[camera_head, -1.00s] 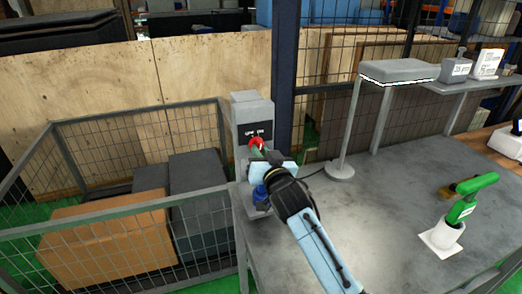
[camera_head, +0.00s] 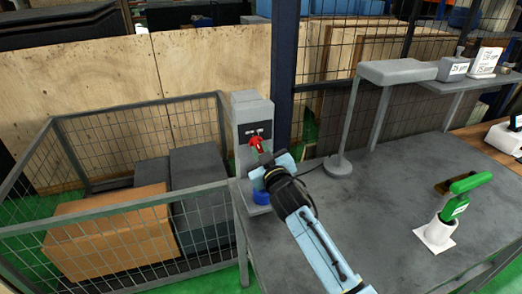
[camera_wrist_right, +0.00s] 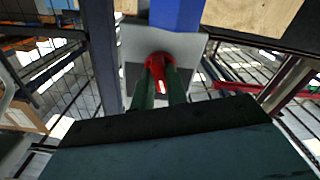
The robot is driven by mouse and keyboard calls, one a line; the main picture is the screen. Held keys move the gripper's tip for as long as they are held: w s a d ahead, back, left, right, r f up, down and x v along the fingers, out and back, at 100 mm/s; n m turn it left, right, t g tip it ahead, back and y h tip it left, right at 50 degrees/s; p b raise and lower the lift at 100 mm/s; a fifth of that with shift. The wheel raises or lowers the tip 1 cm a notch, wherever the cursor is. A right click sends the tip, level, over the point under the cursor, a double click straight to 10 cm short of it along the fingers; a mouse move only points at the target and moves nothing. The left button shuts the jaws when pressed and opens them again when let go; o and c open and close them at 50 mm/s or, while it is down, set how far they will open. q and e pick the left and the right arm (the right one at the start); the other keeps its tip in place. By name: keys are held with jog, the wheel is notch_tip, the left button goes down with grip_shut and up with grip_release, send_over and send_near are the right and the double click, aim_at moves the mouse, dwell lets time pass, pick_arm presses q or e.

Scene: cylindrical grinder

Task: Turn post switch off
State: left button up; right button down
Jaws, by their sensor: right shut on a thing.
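The post switch is a red knob (camera_head: 256,141) on the front of a grey post (camera_head: 251,112), below a black label panel (camera_head: 258,130). The label is too small to read. My right gripper (camera_head: 263,152) reaches it from the lower right and is shut on the knob. In the right wrist view, the green fingers (camera_wrist_right: 160,86) lie on both sides of the red knob (camera_wrist_right: 157,60), which is partly hidden between them. A blue part (camera_head: 262,195) sits low on the post. My left gripper is not in view.
A grey lamp (camera_head: 398,72) stands on the grey table (camera_head: 385,215), its front edge dark. A white cup with a green-handled tool (camera_head: 462,197) stands at the right. A wire cage (camera_head: 110,262) with boxes is at the left. The table's middle is clear.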

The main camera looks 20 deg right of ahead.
dwell(0.4)
jog(key=c, duration=1.4)
grip_release()
jog(key=shift+s, duration=0.1)
jog(key=s, duration=1.3)
jog(key=shift+s+d, duration=0.15)
jog(key=shift+d, duration=0.05)
jog(key=shift+f, duration=0.1)
